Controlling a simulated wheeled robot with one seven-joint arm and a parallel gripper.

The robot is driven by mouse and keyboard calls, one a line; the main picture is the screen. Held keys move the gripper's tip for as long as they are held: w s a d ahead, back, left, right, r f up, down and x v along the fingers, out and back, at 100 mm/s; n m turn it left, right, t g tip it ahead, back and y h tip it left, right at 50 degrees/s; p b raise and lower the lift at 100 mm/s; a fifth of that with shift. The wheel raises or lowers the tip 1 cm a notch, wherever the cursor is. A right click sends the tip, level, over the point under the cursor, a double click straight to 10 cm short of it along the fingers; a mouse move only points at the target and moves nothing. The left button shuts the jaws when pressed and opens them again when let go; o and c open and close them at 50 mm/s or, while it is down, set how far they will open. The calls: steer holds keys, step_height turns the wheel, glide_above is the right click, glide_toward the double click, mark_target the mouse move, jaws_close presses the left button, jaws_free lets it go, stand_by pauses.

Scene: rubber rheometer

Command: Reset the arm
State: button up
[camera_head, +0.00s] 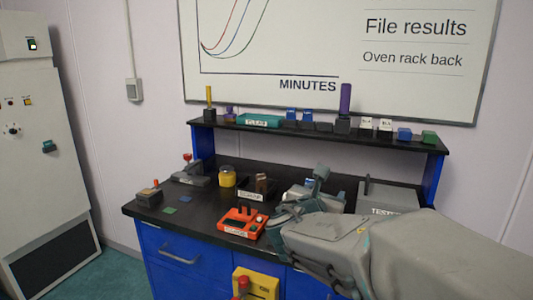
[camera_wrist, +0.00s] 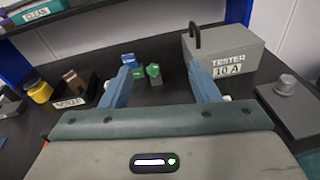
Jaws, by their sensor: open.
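My gripper (camera_wrist: 157,85) shows in the wrist view with its two blue fingers spread wide apart and nothing between them. Small blue and green blocks (camera_wrist: 153,73) stand on the bench beyond the fingertips. In the head view my arm reaches in from the lower right, and my gripper (camera_head: 298,198) is over the right part of the black bench (camera_head: 150,212). Part of the bench behind the arm is hidden.
A grey tester box (camera_wrist: 228,55) with a handle stands right of the fingers. A labelled tray (camera_wrist: 72,101) with a yellow jar (camera_wrist: 40,92) beside it is at left. An orange device (camera_head: 240,222) sits at the bench's front. A shelf (camera_head: 300,126) with several items runs behind.

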steer(key=s+d+f+m+g+p, duration=0.1)
steer(key=s+d+f+m+g, duration=0.35)
steer(key=s+m, duration=0.3)
steer(key=s+d+f+m+g, duration=0.4)
steer(key=s+f+m, duration=0.15)
steer(key=m, duration=0.35)
steer(key=s+a+f+m+g+y+p, duration=0.1)
steer(key=s+a+f+m+g+y, duration=0.2)
steer(key=s+a+m+y, duration=0.3)
steer(key=s+f+m+y, duration=0.1)
steer(key=s+m, duration=0.4)
steer(key=m, duration=0.2)
steer(key=shift+a+f, duration=0.35)
steer(key=shift+a, duration=0.05)
